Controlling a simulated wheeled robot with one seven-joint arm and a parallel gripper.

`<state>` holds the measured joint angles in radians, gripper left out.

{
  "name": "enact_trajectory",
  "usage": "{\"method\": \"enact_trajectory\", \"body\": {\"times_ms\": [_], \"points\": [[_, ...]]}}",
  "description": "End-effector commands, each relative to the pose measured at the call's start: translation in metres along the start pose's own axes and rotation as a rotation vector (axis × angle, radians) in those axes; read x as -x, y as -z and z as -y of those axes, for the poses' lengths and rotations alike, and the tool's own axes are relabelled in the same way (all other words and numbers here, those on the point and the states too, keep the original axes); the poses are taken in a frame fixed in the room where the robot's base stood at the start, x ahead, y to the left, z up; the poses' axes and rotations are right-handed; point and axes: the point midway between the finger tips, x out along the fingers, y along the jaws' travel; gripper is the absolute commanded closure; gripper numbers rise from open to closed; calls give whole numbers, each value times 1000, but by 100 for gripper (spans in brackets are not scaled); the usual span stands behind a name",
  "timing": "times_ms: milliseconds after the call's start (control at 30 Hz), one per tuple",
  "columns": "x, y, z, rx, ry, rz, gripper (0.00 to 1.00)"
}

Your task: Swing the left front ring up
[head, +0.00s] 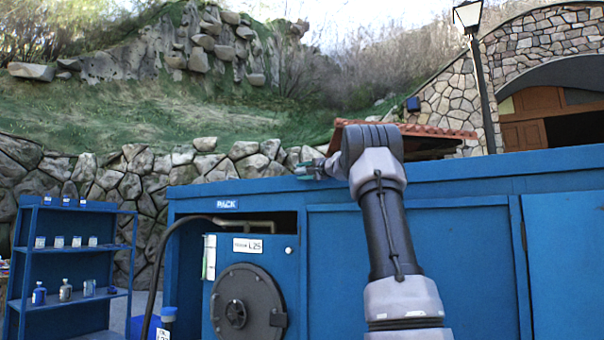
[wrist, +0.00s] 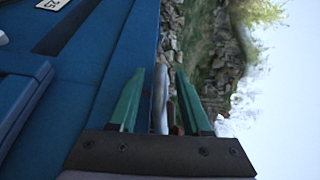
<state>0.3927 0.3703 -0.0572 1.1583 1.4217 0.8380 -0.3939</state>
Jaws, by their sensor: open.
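My gripper (head: 312,169) is at the top left edge of the blue cabinet (head: 420,262), at the end of my raised arm. In the wrist view, its two green fingers (wrist: 160,74) are apart. A narrow pale grey piece (wrist: 160,96) shows between them, beside the blue top edge. It may be the left front ring seen edge-on, but I cannot tell for sure. I cannot tell whether the fingers touch it. No ring stands out clearly in the head view, where the gripper and arm cover that part of the edge.
A blue shelf (head: 75,246) with several jars stands at left. A stone wall (head: 110,168) rises behind.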

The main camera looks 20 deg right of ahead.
Motion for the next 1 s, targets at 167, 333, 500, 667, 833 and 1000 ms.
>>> {"method": "enact_trajectory", "body": {"times_ms": [167, 333, 500, 667, 833, 1000], "points": [[-4, 0, 0, 0, -1, 0, 52], [-4, 0, 0, 0, -1, 0, 55], [-4, 0, 0, 0, -1, 0, 100], [-4, 0, -1, 0, -2, 0, 100], [-4, 0, -2, 0, -2, 0, 100], [-4, 0, -2, -1, -3, 0, 100]]}}
